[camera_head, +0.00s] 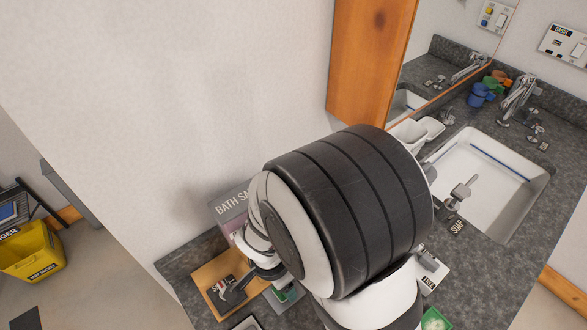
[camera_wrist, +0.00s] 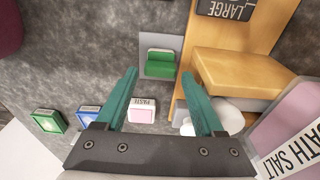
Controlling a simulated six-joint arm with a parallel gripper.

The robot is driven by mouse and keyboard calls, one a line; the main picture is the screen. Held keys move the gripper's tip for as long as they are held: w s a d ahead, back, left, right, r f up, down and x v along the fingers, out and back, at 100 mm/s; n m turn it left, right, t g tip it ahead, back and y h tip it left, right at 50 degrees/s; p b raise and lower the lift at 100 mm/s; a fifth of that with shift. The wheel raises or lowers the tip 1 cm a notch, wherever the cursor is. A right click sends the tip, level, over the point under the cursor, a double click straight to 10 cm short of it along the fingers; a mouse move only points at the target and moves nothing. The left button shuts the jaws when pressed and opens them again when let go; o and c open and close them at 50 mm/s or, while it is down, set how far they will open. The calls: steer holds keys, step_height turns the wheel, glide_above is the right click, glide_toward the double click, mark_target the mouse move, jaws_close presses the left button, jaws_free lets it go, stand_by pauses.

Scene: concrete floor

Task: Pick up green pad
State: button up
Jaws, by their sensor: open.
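A green block (camera_wrist: 161,65), which looks like the green pad, sits against a small grey holder (camera_wrist: 146,42) on the dark counter in the wrist view. My gripper (camera_wrist: 164,66) is open, with its two teal fingers spread to the left and right of the block in the picture. Nothing is between the fingers in their grip, and whether they touch the block cannot be told. In the head view my arm covers much of the counter; a bit of green (camera_head: 283,295) shows just below my wrist.
A wooden stand (camera_wrist: 240,73) is close to the right finger, with a bath salt box (camera_wrist: 295,125) beyond it. A pink-topped paste box (camera_wrist: 142,111), a blue box (camera_wrist: 88,115) and a green-framed box (camera_wrist: 47,122) lie nearby. The sink (camera_head: 487,180) is at right.

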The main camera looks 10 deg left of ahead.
step_height(320, 180, down, 3)
steer(key=shift+w+d+f, duration=0.15)
jaws_close()
steer(key=shift+r, duration=2.25)
steer(key=d+r, duration=0.6)
steer(key=d, duration=0.5)
steer(key=shift+d+r, duration=0.3)
steer(key=shift+d, duration=0.05)
